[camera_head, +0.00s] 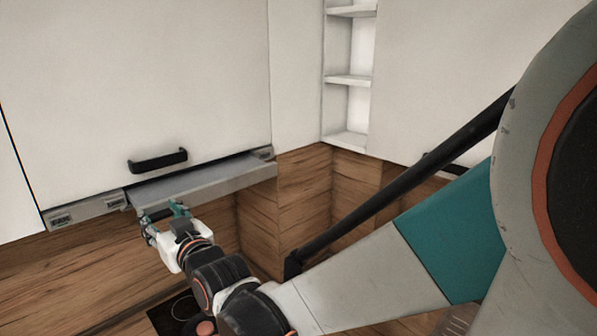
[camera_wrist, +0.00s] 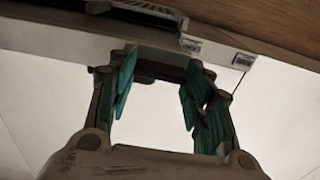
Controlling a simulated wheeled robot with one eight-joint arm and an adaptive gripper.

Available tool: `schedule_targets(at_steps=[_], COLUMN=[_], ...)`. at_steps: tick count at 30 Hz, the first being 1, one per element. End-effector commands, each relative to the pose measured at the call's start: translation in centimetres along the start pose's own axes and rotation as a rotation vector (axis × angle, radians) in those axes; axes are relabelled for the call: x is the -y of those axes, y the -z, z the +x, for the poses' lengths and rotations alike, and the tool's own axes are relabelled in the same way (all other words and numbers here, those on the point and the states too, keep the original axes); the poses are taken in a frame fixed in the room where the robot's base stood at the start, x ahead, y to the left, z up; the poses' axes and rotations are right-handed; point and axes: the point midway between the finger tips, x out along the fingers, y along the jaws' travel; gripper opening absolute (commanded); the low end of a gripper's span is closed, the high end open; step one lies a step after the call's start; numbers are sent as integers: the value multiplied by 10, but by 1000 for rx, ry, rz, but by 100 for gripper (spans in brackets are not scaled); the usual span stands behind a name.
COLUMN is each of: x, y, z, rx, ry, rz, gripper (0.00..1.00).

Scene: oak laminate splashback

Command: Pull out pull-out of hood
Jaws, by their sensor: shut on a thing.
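The hood's pull-out (camera_head: 205,182) is a flat grey slab under the white wall cabinet. It stands out from the hood body (camera_head: 84,210), with a gap showing behind it at the right. My gripper (camera_head: 162,211) is at the pull-out's front left part, shut on it. In the wrist view my gripper (camera_wrist: 160,75) has its green-padded fingers apart, with a dark edge between their tips. The exact contact is hard to see. A grey end of the hood with small labels (camera_wrist: 191,43) shows beyond the fingers.
The white cabinet door (camera_head: 140,80) with a black handle (camera_head: 157,161) is just above the pull-out. A wooden splashback (camera_head: 300,200) lies below and behind. A dark hob (camera_head: 175,312) is below my arm. White open shelves (camera_head: 348,80) stand in the corner.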

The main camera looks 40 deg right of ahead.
Motion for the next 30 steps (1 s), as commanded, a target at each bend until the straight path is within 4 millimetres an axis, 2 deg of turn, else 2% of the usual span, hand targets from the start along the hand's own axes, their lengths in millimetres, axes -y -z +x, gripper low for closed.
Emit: schedule_targets(at_steps=[3,11,12,14,25,30], x=[0,0,0,0,0,0], y=[1,1,1,0,0,1], z=[-6,-6,-6,-6,-7,-18], rx=[-2,-3,-3,-3,-2,-2], ry=[0,1,1,0,0,0], rz=[0,0,0,0,0,0], gripper=[3,3,53,66,67,67])
